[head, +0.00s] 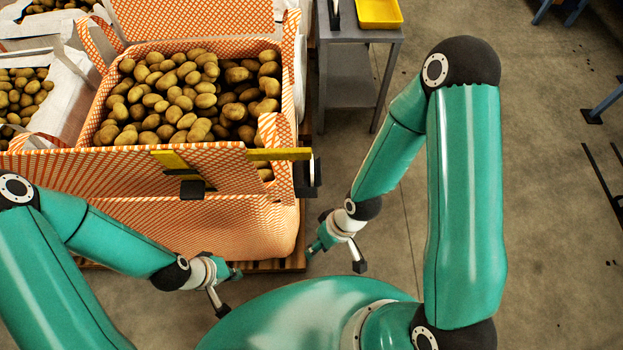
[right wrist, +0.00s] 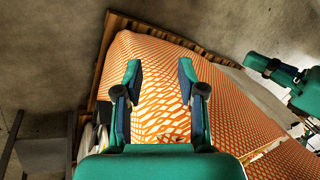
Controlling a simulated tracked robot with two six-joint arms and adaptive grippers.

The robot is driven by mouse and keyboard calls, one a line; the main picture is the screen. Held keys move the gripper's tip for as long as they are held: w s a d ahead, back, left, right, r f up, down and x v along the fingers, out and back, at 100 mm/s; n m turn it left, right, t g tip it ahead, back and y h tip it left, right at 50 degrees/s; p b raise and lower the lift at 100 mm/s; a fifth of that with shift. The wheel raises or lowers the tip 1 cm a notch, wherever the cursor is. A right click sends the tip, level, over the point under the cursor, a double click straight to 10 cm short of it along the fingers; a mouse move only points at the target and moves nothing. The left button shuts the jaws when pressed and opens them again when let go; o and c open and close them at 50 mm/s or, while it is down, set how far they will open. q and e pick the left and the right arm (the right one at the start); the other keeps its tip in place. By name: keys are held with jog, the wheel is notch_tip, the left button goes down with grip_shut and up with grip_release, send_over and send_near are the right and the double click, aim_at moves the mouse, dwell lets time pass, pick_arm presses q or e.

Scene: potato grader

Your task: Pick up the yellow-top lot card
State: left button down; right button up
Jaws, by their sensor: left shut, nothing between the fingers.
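I cannot make out the yellow-top lot card for certain. In the head view a yellow bar (head: 280,154) lies at the bag's front right corner, beside a small black holder with a thin white edge (head: 313,172). A second yellow strip (head: 170,160) with a black piece below it is on the bag's front flap. My right gripper (head: 335,258) is open and empty, low beside the bag's front right corner; its parted fingers show in the right wrist view (right wrist: 160,80). My left gripper (head: 230,292) is shut and empty, low in front of the bag.
The orange-and-white patterned bag (head: 230,225) is full of potatoes (head: 190,95) and stands on a wooden pallet (head: 292,264). A grey table (head: 362,32) with a yellow tray (head: 379,13) is behind. Another bag of potatoes is at left.

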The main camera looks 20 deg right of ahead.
notch_tip(320, 180, down, 7)
jog(key=s+n+g+h+b, duration=0.1)
jog(key=s+n+h+b, duration=0.1)
jog(key=n+b, duration=0.8)
jog(key=n+t+h+b, duration=0.6)
jog(key=n+t+b, duration=0.9)
jog(key=n+b, duration=0.7)
send_near(312, 170)
jog(key=shift+m, duration=0.9)
jog(key=b+x, duration=0.1)
jog(key=x, duration=0.1)
jog(key=b+x, duration=0.1)
jog(key=x, duration=0.1)
jog(key=b+x, duration=0.1)
jog(key=x, duration=0.2)
jog(key=shift+r+b, duration=0.3)
jog(key=b+x, duration=0.1)
jog(key=x, duration=0.3)
jog(key=shift+w+d+f+b, duration=0.1)
jog(key=shift+f+b, duration=0.25)
jog(key=shift+f, duration=0.1)
jog(key=shift+w+d+f, duration=0.1)
jog(key=shift+w, duration=0.4)
pick_arm(q)
notch_tip(312, 170, down, 40)
pick_arm(e)
grip_shut()
